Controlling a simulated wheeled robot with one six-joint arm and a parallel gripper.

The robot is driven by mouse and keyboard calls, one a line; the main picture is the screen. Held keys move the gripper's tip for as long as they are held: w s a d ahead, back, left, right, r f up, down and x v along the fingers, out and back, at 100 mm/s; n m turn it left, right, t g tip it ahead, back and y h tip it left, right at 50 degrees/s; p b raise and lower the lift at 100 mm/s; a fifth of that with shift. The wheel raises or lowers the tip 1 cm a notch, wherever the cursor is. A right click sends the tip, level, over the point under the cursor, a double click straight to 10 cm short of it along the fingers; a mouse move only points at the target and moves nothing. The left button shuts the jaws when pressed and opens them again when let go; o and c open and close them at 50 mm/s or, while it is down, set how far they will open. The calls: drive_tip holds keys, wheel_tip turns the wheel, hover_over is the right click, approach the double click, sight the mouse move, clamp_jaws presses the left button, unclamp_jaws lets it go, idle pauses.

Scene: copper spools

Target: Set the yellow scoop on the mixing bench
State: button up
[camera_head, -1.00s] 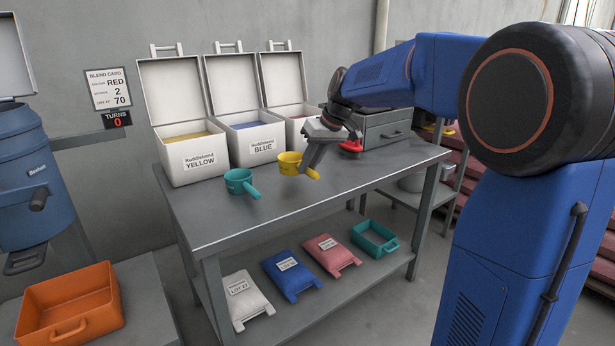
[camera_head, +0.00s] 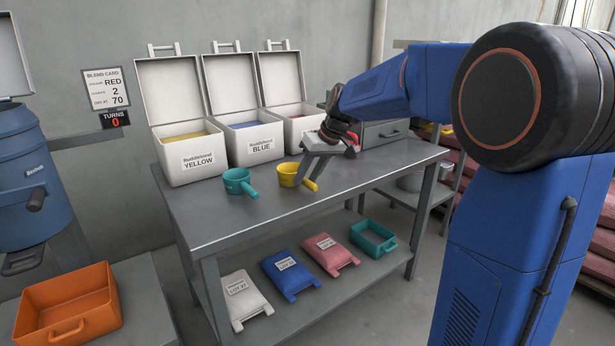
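The yellow scoop (camera_head: 287,174) sits upright on the grey mixing bench (camera_head: 225,222), to the right of a teal scoop (camera_head: 239,180). Its handle points toward the front right. My gripper (camera_head: 308,181) is at the scoop's handle, reaching down from the upper right. Its two fingers look spread apart, one on each side of the handle. Whether a finger still touches the handle is too small to tell.
Lidded white bins of yellow (camera_head: 190,158), blue (camera_head: 254,144) and a third powder (camera_head: 306,126) stand along the back of the bench. A grey drawer box (camera_head: 385,133) is behind my gripper. The bench's front is clear. Bags and a teal tray (camera_head: 373,240) lie on the lower shelf.

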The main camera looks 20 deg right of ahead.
drive_tip(key=v, duration=1.2)
drive_tip(key=s+f+m+h, duration=0.1)
drive_tip(key=s+f, duration=0.5)
drive_tip(key=s, duration=0.6)
drive_tip(key=s+f+m+h, duration=0.1)
drive_tip(key=s+f, duration=0.5)
drive_tip(key=s, duration=0.5)
drive_tip(key=s+f+m+t+h, duration=0.1)
drive_tip(key=s+f, duration=0.5)
drive_tip(key=s, duration=0.6)
drive_tip(key=shift+s+f+h, duration=0.25)
drive_tip(key=shift+s+h, duration=0.05)
drive_tip(key=shift+s, duration=0.05)
drive_tip(key=shift+a, duration=0.1)
drive_tip(key=shift+c, duration=0.5)
